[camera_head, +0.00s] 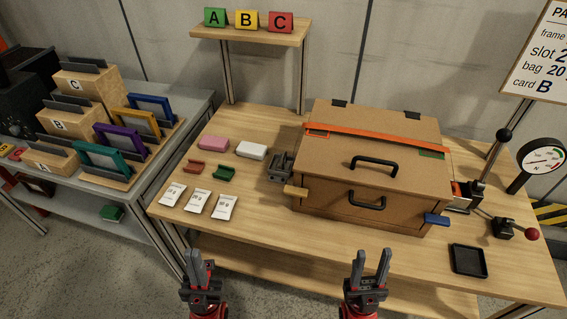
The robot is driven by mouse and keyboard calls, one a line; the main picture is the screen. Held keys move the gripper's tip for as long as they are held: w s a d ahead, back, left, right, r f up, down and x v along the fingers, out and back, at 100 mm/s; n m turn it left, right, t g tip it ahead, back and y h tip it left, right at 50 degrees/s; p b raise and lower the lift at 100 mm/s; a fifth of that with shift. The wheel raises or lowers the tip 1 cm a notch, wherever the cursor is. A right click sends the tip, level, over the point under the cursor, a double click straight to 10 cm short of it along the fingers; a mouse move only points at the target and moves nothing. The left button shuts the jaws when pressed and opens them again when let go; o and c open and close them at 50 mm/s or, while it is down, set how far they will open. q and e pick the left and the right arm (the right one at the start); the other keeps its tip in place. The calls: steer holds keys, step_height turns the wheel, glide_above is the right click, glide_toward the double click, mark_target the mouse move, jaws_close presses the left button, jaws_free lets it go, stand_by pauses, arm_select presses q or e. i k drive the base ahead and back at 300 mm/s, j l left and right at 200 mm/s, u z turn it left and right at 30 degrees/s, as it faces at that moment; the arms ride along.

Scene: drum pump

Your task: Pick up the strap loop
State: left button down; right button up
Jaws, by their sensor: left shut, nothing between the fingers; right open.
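An orange strap (375,137) runs across the lid of a brown wooden box (325,172). A small orange-edged loop (317,133) lies at the strap's left end, and a green piece (432,154) lies under its right end. My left gripper (200,257) is shut and empty in front of the table's front edge, low and left of the box. My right gripper (371,257) is open and empty, in front of the box and well short of the strap. Neither gripper touches anything.
A black tray (468,261) and a gauge (541,157) stand right. The table front is clear.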

mark_target(282, 165)
steer(key=i+j+z, duration=0.15)
steer(key=j, duration=0.35)
steer(key=i+j+z, duration=0.2)
steer(key=j, duration=0.3)
steer(key=j+z, duration=0.15)
steer(key=j, duration=0.35)
steer(key=k, duration=0.05)
